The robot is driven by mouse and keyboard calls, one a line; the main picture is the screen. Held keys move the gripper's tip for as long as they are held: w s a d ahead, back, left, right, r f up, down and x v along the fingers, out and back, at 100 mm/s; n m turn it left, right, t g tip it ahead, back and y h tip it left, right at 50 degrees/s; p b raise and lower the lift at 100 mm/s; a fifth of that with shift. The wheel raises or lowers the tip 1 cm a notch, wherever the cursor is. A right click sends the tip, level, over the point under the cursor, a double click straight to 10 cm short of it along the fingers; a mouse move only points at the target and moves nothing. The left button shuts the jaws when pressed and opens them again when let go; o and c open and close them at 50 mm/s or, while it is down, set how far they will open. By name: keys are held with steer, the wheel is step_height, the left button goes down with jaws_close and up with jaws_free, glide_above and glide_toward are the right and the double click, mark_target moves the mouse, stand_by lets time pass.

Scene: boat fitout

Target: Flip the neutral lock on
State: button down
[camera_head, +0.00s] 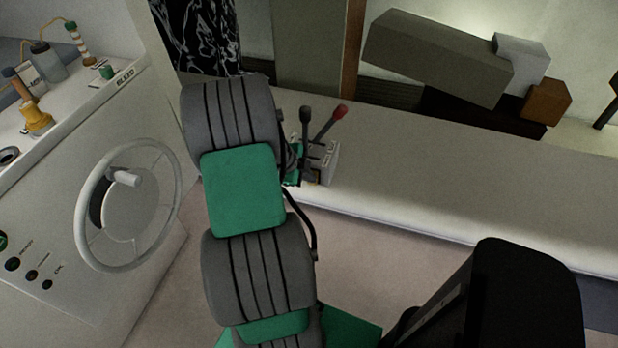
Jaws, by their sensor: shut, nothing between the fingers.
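The control box (322,160) stands on the edge of the pale bench, just right of my arm. Two levers rise from it, one with a black knob (306,115) and one with a red knob (341,111). Small markings and fittings show on its top, but the neutral lock is too small to pick out, and I cannot tell its position. My gripper (291,160) shows only in part as dark pieces at the box's left side, mostly hidden behind my arm. It is shut and empty. I cannot tell whether it touches the box.
A white console with a steering wheel (82,222) stands at left, with bottles (48,62) on top. Grey and brown boxes (440,55) lie behind the long bench (450,185). A large black shape (520,300) fills the lower right. The bench top right of the levers is clear.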

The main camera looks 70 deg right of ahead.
steer(key=shift+w+r, duration=0.1)
steer(key=shift+r, duration=0.1)
steer(key=s+a+v, duration=0.1)
steer(key=v, duration=1.2)
steer(key=shift+s+a+f, duration=0.2)
steer(key=shift+a+f, duration=0.05)
steer(key=shift+a, duration=0.05)
